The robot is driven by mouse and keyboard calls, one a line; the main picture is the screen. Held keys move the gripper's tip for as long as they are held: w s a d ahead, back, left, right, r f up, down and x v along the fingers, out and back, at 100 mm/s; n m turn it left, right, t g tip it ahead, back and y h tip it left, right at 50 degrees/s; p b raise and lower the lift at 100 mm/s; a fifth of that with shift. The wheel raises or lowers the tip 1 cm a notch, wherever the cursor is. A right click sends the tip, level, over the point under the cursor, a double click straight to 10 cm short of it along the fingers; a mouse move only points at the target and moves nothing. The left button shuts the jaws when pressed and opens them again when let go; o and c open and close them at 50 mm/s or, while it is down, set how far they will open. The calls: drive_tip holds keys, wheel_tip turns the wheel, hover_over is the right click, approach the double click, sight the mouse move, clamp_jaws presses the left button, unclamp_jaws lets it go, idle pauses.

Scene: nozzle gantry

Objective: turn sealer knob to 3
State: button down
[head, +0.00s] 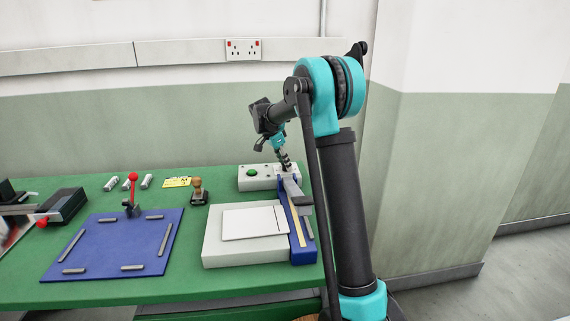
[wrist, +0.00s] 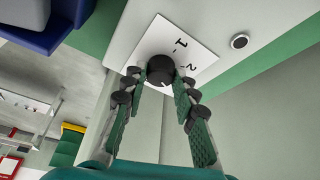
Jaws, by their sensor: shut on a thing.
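The sealer (head: 305,228) is a long blue unit with a pale bar, at the right end of the green bench. In the wrist view its black round knob (wrist: 158,66) sits on a white dial plate (wrist: 148,42). The numerals 1 and 2 show on the plate; no 3 is visible. A small pale mark shows on the knob's lower edge, too small to read surely against the numerals. My gripper (wrist: 160,79) has its fingers on both sides of the knob, shut on it. In the head view my gripper (head: 285,163) reaches down at the sealer's far end and hides the knob.
A pale flat slab (head: 252,223) lies beside the sealer. A blue plate (head: 105,255) with grey bars, a red-knobbed clamp (head: 132,196) and a wooden stamp (head: 198,192) are further left. The wall is behind.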

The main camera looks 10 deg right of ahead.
drive_tip(key=shift+m+g, duration=0.3)
drive_tip(key=shift+m, duration=0.3)
drive_tip(key=c, duration=1.2)
unclamp_jaws()
drive_tip(key=v, duration=1.2)
drive_tip(key=shift+a, duration=0.1)
